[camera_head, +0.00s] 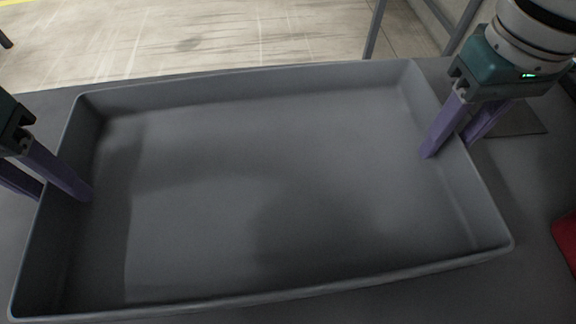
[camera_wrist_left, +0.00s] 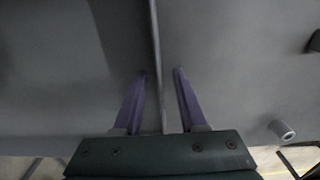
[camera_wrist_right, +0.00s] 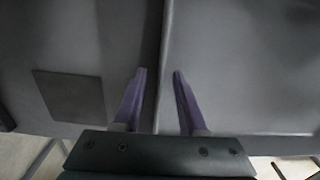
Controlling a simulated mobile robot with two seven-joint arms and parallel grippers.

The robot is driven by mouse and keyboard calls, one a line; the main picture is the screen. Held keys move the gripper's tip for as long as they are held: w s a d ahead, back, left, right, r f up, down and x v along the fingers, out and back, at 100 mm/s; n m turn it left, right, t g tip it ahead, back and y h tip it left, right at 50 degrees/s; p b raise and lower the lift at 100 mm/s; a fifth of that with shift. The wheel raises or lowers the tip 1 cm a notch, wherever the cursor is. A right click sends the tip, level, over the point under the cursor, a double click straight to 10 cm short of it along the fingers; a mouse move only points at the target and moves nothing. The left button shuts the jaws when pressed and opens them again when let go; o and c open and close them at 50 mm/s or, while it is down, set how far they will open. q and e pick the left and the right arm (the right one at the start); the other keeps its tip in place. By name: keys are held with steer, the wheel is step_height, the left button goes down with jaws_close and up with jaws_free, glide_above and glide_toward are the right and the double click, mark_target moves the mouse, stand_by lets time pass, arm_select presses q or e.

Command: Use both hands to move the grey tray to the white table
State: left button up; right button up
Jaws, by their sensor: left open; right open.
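The grey tray (camera_head: 290,180) is large, shallow and empty, and lies on a dark grey table surface. My left gripper (camera_head: 62,190) is at its left wall, with one purple finger inside and one outside. The left wrist view shows the wall's rim (camera_wrist_left: 155,50) between the open fingers (camera_wrist_left: 160,72). My right gripper (camera_head: 450,145) straddles the right wall the same way. In the right wrist view the rim (camera_wrist_right: 165,45) runs between the open fingers (camera_wrist_right: 160,72), nearer the left finger. The white table is not identifiable in these views.
A red object (camera_head: 566,240) sits at the right edge of the head view. A dark flat square (camera_wrist_right: 70,97) lies on the table beside the tray's right wall. A small grey cylinder (camera_wrist_left: 282,130) shows in the left wrist view. Concrete floor (camera_head: 200,40) lies beyond the table.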

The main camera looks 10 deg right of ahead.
arm_select(q)
steer(key=shift+f, duration=0.25)
arm_select(e)
steer(key=shift+f, duration=0.2)
arm_select(q)
jaws_close()
arm_select(e)
jaws_close()
arm_select(q)
steer(key=shift+r, duration=0.1)
arm_select(e)
steer(key=shift+r, duration=0.1)
stand_by(0.7)
